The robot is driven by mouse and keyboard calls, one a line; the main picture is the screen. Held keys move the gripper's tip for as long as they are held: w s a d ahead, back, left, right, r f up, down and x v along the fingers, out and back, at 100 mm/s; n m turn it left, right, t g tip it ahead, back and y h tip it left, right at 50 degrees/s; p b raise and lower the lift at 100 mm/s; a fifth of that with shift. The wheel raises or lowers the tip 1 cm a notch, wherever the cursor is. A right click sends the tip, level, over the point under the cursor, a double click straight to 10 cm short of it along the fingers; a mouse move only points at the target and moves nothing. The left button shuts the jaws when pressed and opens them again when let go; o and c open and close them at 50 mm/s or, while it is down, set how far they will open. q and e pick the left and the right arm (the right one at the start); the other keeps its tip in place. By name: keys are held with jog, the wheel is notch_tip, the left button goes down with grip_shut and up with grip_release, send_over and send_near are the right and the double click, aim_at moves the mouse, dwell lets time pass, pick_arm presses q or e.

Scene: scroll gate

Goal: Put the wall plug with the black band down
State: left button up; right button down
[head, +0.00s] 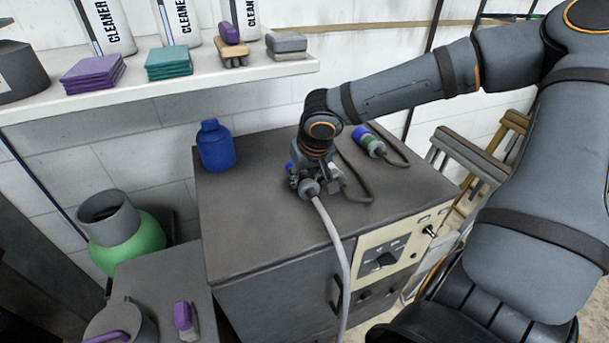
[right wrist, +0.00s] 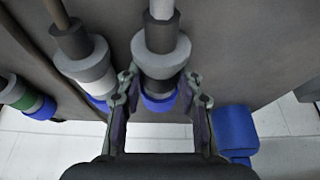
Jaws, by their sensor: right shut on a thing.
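My right gripper (head: 306,180) is over the top of the dark grey cabinet (head: 240,235), shut on a wall plug (head: 310,188). In the right wrist view the held plug (right wrist: 161,58) has a pale grey body, a dark collar, a blue end and a light grey cable, between the fingers of the gripper (right wrist: 160,105). A third plug (head: 369,141) with a green band lies at the back right. My left gripper is out of view.
A blue bottle (head: 216,146) stands at the cabinet's back left. The light cable (head: 337,245) hangs over the front edge. A control panel (head: 388,258) is on the front. The shelf (head: 200,85) holds cloths and bottles. The cabinet top's left front is clear.

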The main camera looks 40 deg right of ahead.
jog(key=c, duration=0.9)
grip_release()
jog(key=shift+o, duration=0.2)
jog(key=shift+r, duration=0.1)
jog(key=p+v, duration=0.3)
jog(key=v, duration=0.9)
jog(key=shift+r, duration=0.3)
